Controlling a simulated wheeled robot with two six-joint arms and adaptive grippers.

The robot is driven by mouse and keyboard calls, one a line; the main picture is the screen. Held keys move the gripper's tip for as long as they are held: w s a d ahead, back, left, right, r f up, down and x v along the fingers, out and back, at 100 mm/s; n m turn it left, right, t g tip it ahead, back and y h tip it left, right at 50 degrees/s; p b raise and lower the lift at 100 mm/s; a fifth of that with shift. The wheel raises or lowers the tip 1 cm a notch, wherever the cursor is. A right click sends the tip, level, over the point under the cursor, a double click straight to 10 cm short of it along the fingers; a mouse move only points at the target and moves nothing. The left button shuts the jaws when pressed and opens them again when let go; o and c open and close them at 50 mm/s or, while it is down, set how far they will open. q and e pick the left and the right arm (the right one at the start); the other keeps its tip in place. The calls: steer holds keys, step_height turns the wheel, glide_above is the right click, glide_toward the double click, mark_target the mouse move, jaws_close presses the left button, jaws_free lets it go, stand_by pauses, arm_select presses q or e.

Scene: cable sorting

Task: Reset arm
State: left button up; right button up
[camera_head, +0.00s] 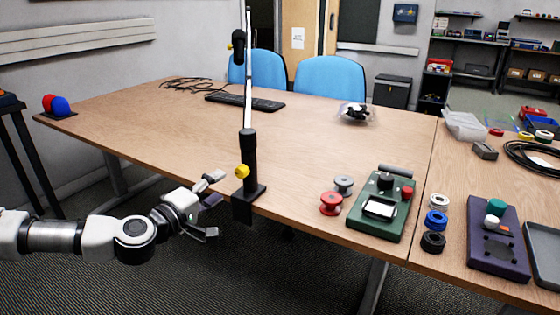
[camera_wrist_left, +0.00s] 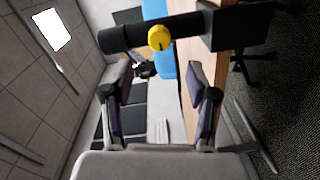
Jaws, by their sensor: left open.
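My left arm comes in from the left in the head view, with its gripper (camera_head: 212,203) in front of the table's near edge. The left gripper is open and empty, just left of the black clamp pole (camera_head: 248,165). In the left wrist view, the two fingers (camera_wrist_left: 163,98) stand apart, with the black pole (camera_wrist_left: 185,32) and its yellow knob (camera_wrist_left: 159,38) beyond them. I cannot tell whether a finger touches the pole. My right gripper is in neither view.
The wooden table (camera_head: 150,115) carries a keyboard (camera_head: 245,101), a green device (camera_head: 380,213), a red spool (camera_head: 331,203) and a purple device (camera_head: 497,238). Red and blue balls (camera_head: 55,103) sit at the far left. Two blue chairs (camera_head: 330,78) stand behind. The table's middle is mostly clear.

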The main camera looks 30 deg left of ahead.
arm_select(q)
steer(key=s+d+f+m+g, duration=0.2)
steer(key=s+f+g, duration=0.1)
steer(key=f, duration=0.5)
steer(key=s+d+f+m+g, duration=0.2)
steer(key=d+f+m+g, duration=0.1)
steer(key=f, duration=0.5)
steer(key=s+d+f+m+g, duration=0.2)
steer(key=s+f+g, duration=0.1)
steer(key=f, duration=0.6)
steer(key=s+d+f+m+g+y, duration=0.1)
steer(key=s+d+f+m+g, duration=0.3)
steer(key=s+f, duration=0.5)
steer(key=s+d+f+m+g, duration=0.35)
steer(key=s+d+f, duration=0.2)
steer(key=s, duration=0.55)
step_height(320, 180, up, 23)
steer(key=a+p, duration=0.1)
steer(key=p, duration=2.1)
steer(key=shift+a+f+g+y+p, duration=0.2)
steer(key=shift+g+y+p, duration=0.1)
steer(key=shift+g+p, duration=0.15)
